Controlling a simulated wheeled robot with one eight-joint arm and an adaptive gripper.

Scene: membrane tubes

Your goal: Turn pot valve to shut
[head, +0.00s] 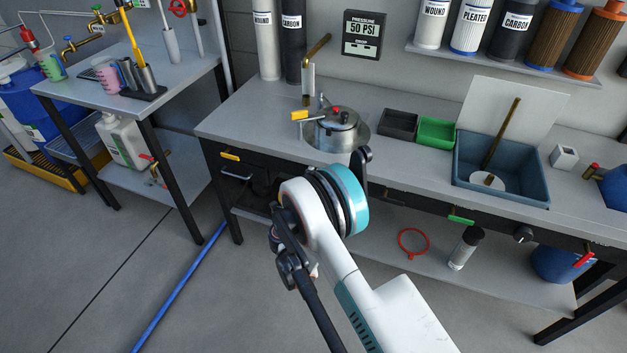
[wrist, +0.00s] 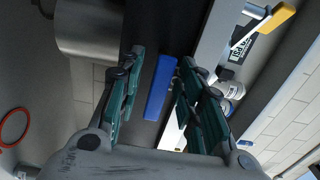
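A steel pot (head: 337,130) with a red-knobbed lid stands on the long bench. A yellow handle (head: 300,115) sticks out at its left side; I take it as the pot valve. A yellow handle on a silver stem (wrist: 283,17) also shows at the top right of the wrist view. My gripper (wrist: 160,62) is open and empty, its teal fingers apart. A blue bar (wrist: 160,87) shows in the gap between them; I cannot tell whether it is touched. The yellow handle lies beyond the right finger. In the head view my arm hides the gripper.
Black and green trays (head: 436,132) and a blue basin (head: 500,168) stand right of the pot. The bench's lower shelf holds a red ring (head: 413,243). A wall shelf (head: 510,58) carries several filters.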

